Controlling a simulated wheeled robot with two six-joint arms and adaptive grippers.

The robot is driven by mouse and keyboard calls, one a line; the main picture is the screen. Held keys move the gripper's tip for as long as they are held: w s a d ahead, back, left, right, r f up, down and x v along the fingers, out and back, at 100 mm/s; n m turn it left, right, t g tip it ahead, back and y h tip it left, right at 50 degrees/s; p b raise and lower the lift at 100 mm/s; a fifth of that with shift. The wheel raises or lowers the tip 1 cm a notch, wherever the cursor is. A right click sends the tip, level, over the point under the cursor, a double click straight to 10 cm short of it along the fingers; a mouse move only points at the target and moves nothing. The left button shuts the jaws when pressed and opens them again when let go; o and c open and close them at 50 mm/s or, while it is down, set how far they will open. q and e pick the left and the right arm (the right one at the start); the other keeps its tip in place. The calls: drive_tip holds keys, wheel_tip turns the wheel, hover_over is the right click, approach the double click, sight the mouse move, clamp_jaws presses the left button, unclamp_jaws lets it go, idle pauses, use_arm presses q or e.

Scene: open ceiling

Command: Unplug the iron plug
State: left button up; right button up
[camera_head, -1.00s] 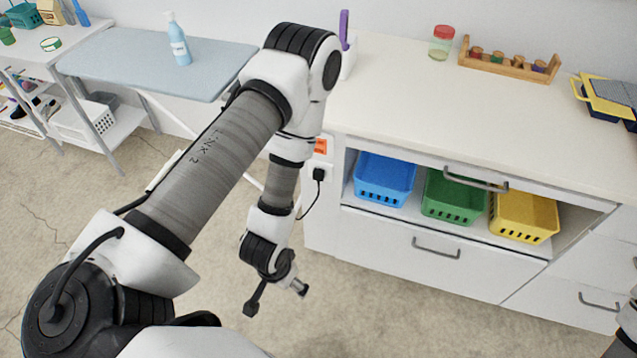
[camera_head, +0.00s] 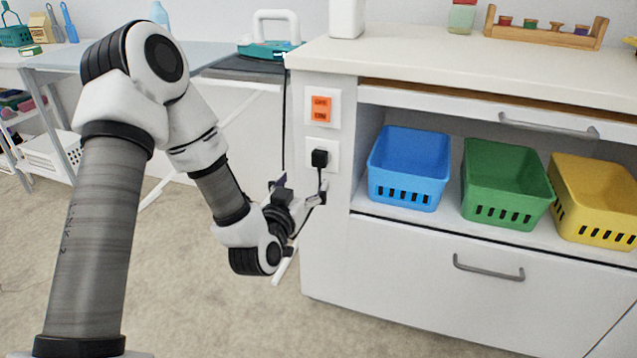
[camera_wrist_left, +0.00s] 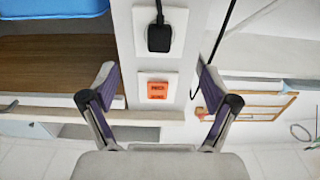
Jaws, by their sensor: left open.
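The black iron plug (camera_head: 320,158) sits in a white socket plate (camera_head: 334,157) on the side panel of the white counter. In the left wrist view the plug (camera_wrist_left: 159,38) shows in its socket above an orange switch (camera_wrist_left: 158,90). A teal iron (camera_head: 268,48) with a white handle stands on the ironing board's end. A dark cord (camera_head: 284,120) hangs below it. My left gripper (camera_head: 302,187) is open and empty, just below and left of the plug, not around it. In the left wrist view its fingers (camera_wrist_left: 155,78) are spread wide. My right gripper is out of view.
The orange switch (camera_head: 321,108) is above the socket. Blue (camera_head: 409,168), green (camera_head: 505,185) and yellow (camera_head: 600,199) baskets stand in the open shelf to the right. A drawer handle (camera_head: 488,268) sticks out below. The floor at front left is clear.

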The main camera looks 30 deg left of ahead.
sight(318, 162)
use_arm(q)
drive_tip(key=shift+r, duration=0.1)
drive_tip(key=x, duration=0.9)
drive_tip(key=shift+p, duration=0.4)
idle(1.1)
clamp_jaws()
drive_tip(key=shift+s+d, duration=0.1)
drive_tip(key=shift+s, duration=0.05)
drive_tip(key=shift+p+v, duration=0.3)
drive_tip(key=shift+v, duration=2.6)
